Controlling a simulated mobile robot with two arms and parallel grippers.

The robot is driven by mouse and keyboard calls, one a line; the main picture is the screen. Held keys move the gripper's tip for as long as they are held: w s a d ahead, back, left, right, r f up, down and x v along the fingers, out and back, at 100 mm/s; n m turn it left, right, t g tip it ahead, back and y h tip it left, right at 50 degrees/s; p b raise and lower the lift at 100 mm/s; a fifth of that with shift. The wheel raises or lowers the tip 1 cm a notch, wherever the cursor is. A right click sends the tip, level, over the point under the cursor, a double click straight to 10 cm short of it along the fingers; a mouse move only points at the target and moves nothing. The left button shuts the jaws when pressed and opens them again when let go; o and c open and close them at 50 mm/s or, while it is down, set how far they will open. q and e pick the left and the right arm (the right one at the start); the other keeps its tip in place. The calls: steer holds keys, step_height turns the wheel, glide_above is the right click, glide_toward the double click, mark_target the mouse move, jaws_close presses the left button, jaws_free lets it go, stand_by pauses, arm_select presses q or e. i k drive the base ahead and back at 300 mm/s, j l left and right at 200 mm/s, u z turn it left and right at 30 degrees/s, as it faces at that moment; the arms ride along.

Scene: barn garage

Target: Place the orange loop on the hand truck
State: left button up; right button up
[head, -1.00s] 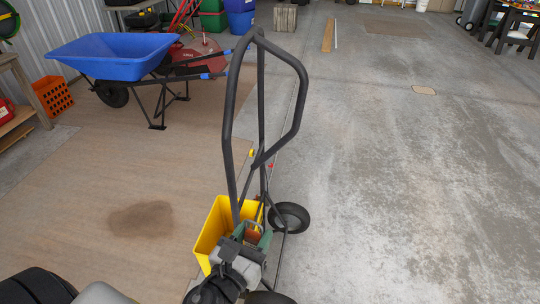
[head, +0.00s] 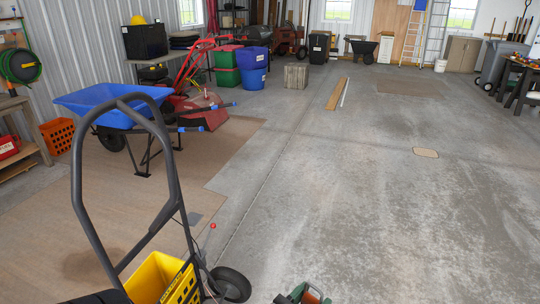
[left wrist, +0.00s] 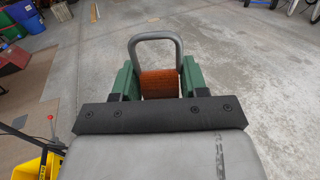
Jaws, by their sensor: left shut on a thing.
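My left gripper (head: 308,296) has green fingers and shows at the bottom edge of the head view, right of the hand truck. In the left wrist view it is shut on the orange loop (left wrist: 160,84), a ribbed orange piece with a grey U-shaped bar (left wrist: 155,38) rising beyond it. The hand truck (head: 172,165) is a dark tubular frame with a tall looped handle and a black wheel, at the lower left of the head view. The held loop is apart from its frame. My right gripper is not in view.
A yellow bin (head: 152,276) is at the hand truck's lower part; it also shows in the left wrist view (left wrist: 30,167). A blue wheelbarrow (head: 112,103) stands behind on a brown mat. Several bins and a wooden crate (head: 296,76) are farther back.

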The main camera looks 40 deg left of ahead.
mark_target(194, 218)
steer(key=i+u, duration=0.25)
steer(key=i, duration=0.35)
steer(key=i+u, duration=0.3)
steer(key=i, duration=0.25)
steer(key=i+l+u, duration=0.25)
steer(key=i, duration=0.35)
steer(key=i+u, duration=0.35)
steer(key=i+l+u, duration=0.1)
steer(key=i+u, duration=0.25)
steer(key=i+l+u, duration=0.2)
steer(key=i+u, duration=0.45)
steer(key=u, duration=0.2)
steer(key=i+l+u, duration=0.15)
steer(key=u, duration=0.35)
steer(key=i+l+u, duration=0.3)
steer(key=u, duration=0.2)
